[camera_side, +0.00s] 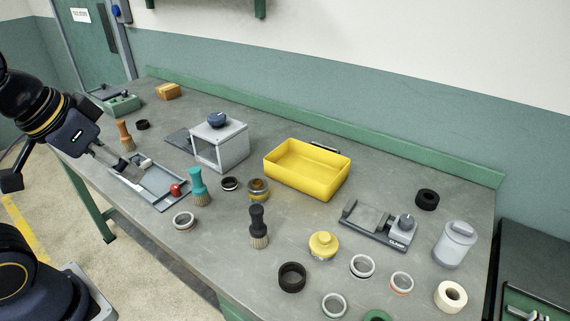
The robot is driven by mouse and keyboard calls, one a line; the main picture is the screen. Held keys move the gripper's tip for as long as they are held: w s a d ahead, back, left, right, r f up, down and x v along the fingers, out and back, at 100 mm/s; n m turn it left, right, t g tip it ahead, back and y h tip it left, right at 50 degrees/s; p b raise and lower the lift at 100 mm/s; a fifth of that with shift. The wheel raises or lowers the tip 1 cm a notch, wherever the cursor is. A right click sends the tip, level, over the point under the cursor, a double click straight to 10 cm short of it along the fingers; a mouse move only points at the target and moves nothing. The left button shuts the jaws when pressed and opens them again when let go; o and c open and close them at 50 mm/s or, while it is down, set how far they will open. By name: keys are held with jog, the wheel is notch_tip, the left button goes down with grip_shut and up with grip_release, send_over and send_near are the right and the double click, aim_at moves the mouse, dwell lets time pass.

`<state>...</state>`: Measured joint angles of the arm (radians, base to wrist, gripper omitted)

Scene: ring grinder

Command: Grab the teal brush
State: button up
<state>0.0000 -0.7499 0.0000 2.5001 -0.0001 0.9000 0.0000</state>
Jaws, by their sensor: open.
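The teal brush (198,185) stands upright on the bench, bristles down, left of the middle in the side view. It is just right of a grey tray-like fixture with a red knob. My gripper (122,170) is at the left, above the far-left part of that fixture. It is open and appears empty. It is apart from the teal brush, to the left of it. The gripper's fingertips are small in the picture and partly merge with the fixture behind them.
An orange-brown brush (125,136) and a black brush (258,226) also stand upright. The grey fixture (160,184), a grey box (220,146) and a yellow bin (309,168) surround the teal brush. Several rings lie around, one (183,220) in front of it.

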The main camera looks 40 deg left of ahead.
jog(key=n+g, duration=0.1)
send_over(193, 170)
jog(key=s, duration=0.6)
notch_tip(193, 170, down, 4)
jog(key=x, duration=1)
jog(key=shift+w+d+r, duration=0.1)
jog(key=shift+w+d, duration=0.05)
jog(key=shift+d, duration=0.05)
jog(key=shift+a+x, duration=0.2)
jog(key=shift+x, duration=2.85)
grip_shut()
